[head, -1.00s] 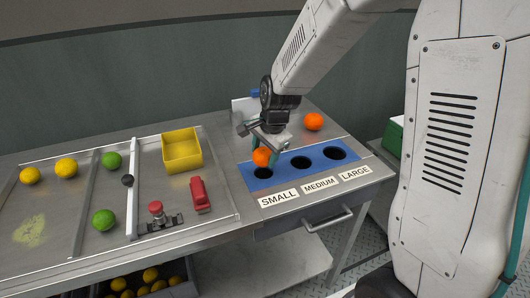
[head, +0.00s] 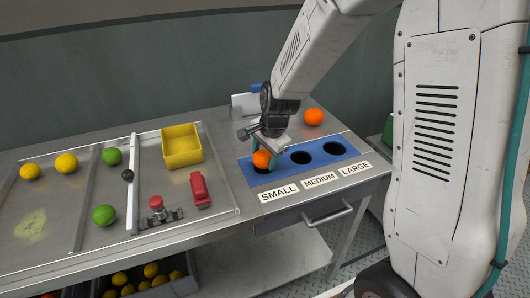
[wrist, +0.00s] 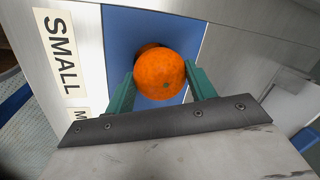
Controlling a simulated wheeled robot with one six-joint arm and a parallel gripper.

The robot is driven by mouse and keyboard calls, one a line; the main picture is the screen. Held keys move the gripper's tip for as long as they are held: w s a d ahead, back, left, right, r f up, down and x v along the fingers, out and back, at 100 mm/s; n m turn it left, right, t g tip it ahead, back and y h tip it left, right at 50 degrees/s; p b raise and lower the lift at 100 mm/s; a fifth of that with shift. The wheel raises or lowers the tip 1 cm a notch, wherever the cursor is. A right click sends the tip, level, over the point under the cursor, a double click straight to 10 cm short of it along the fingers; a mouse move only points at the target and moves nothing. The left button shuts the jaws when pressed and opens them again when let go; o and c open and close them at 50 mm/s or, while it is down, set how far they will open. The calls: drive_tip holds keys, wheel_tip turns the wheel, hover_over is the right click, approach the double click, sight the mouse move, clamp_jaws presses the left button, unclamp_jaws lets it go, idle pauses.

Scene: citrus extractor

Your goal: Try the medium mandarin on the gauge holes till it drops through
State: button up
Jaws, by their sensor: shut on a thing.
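An orange mandarin (head: 262,159) is between the green fingers of my gripper (head: 266,158), which is shut on it. It is at the SMALL hole of the blue gauge plate (head: 283,178). In the wrist view the mandarin (wrist: 160,74) covers most of the hole, with a dark sliver showing behind it. Whether it touches the hole's rim I cannot tell. The MEDIUM hole (head: 300,157) and the LARGE hole (head: 334,148) are open and empty-looking. Another orange mandarin (head: 313,117) lies on the steel top behind the plate.
A yellow bin (head: 182,148), a red clamp-like object (head: 200,190) and a red button (head: 156,202) stand left of the plate. Yellow and green citrus lie in the railed area at left. A drawer handle (head: 327,214) sticks out below the labels.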

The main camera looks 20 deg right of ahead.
sight(269, 159)
drive_tip(key=shift+f, duration=0.35)
drive_tip(key=o, duration=1.1)
drive_tip(key=v, duration=0.8)
